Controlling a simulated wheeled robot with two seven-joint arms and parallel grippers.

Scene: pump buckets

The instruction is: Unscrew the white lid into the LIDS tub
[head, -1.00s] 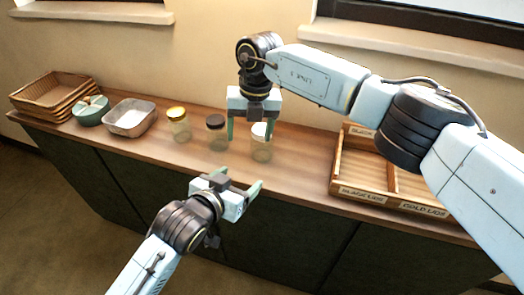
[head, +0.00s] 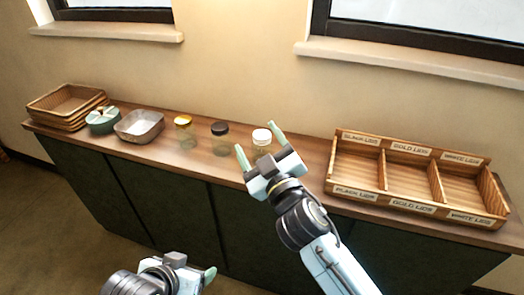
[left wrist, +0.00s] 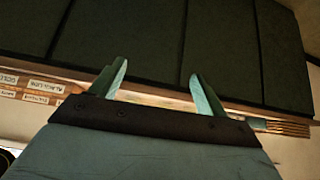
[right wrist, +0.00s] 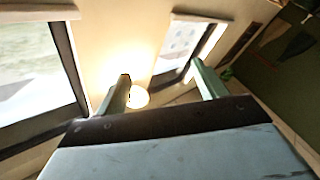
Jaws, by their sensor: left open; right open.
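A glass jar (head: 261,148) with a white lid (head: 262,134) stands on the wooden counter; its lid is on top and its lower part is hidden by my right gripper. My right gripper (head: 257,139) is open in front of this jar in the head view; whether it touches cannot be told. In the right wrist view its fingers (right wrist: 165,85) are apart, with a bright round shape between them that I cannot identify. My left gripper (head: 196,272) is low at the bottom edge, away from the counter. In the left wrist view its fingers (left wrist: 157,72) are open and empty. No tub labelled just LIDS is readable.
A wooden tray (head: 412,208) has three empty compartments labelled black, gold and white lids. Left of the white-lidded jar stand a dark-lidded jar (head: 220,140), a gold-lidded jar (head: 184,134), a metal tub (head: 139,127), a green pot (head: 103,122) and stacked baskets (head: 66,104).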

